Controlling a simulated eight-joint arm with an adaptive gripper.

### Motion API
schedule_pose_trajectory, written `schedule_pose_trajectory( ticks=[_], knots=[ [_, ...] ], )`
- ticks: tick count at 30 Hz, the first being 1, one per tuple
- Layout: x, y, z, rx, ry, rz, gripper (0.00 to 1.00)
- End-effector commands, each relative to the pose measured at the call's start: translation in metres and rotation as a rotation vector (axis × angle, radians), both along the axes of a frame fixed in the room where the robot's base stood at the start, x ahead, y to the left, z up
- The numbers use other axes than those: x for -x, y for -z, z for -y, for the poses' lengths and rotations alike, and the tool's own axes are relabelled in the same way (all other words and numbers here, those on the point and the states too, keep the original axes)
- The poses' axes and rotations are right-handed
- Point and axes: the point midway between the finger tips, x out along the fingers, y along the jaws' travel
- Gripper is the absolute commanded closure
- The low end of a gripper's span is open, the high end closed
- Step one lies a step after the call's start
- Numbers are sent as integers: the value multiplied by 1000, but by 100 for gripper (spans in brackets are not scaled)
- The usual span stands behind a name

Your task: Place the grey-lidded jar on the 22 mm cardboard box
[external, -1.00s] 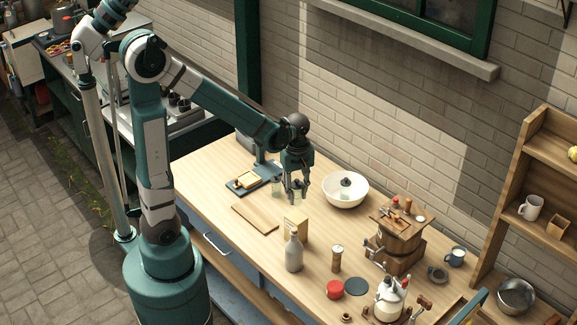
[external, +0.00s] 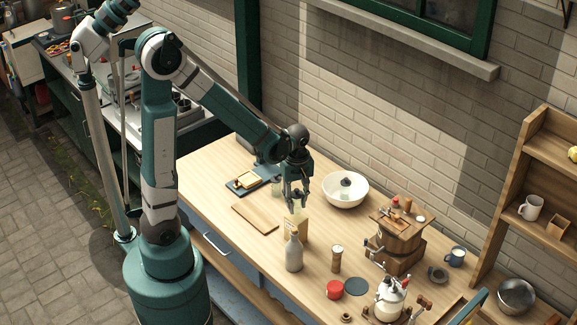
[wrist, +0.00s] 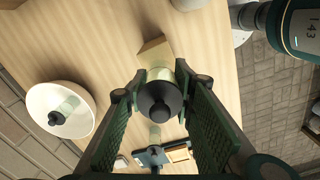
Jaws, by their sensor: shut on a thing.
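The grey-lidded jar (wrist: 161,98), clear-bodied with a dark grey lid, is between my fingers in the wrist view. My gripper (external: 296,208) is shut on it, pointing down above the tan cardboard box (external: 297,227). In the wrist view the box (wrist: 154,48) shows just beyond the jar's lower end. I cannot tell whether jar and box touch. In the external view my fingers largely hide the jar, and the bottle partly hides the box.
A grey bottle (external: 293,254) stands close in front of the box. A white bowl (external: 346,203) holding another dark-lidded jar (wrist: 67,107) is behind, to the right. Another jar (external: 276,187) stands near the scale (external: 246,182). A wooden board (external: 255,218) lies left of the box.

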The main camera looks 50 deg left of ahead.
Motion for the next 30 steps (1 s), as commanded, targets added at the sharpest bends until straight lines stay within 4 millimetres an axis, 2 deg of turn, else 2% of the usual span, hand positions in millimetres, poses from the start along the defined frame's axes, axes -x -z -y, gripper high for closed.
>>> schedule_pose_trajectory(
  ticks=[8,24,25,27,30],
  knots=[
    [-1,21,0,0,0,0,89],
    [0,27,0,0,0,0,89],
    [0,26,0,0,0,0,71],
    [0,26,0,0,0,0,61],
    [0,26,0,0,0,0,59]
  ],
)
